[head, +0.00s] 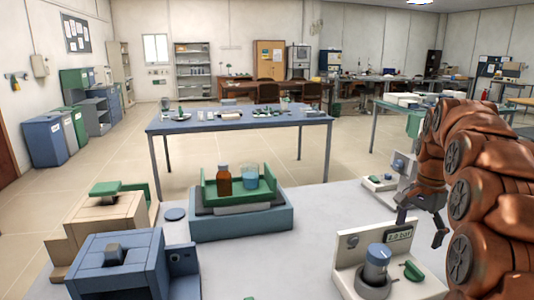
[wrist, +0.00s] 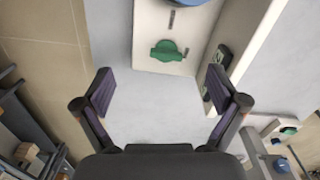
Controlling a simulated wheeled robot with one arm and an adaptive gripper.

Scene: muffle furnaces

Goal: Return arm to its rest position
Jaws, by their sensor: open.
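My copper-coloured arm fills the right side of the head view, bent over the near table (head: 255,265). My gripper (head: 424,228) hangs at its end, above the table and behind the white device with a display (head: 398,237). In the wrist view my gripper (wrist: 160,98) is open, with its two dark fingers wide apart and nothing between them. Beyond the fingertips are a white panel (wrist: 150,52) and a green knob (wrist: 166,51).
A blue furnace (head: 120,265) and a beige one (head: 100,222) stand at the table's left. A blue-based unit (head: 240,222) carries a green tray with a brown bottle (head: 224,180) and a beaker (head: 249,177). Another white device (head: 380,182) stands near my arm.

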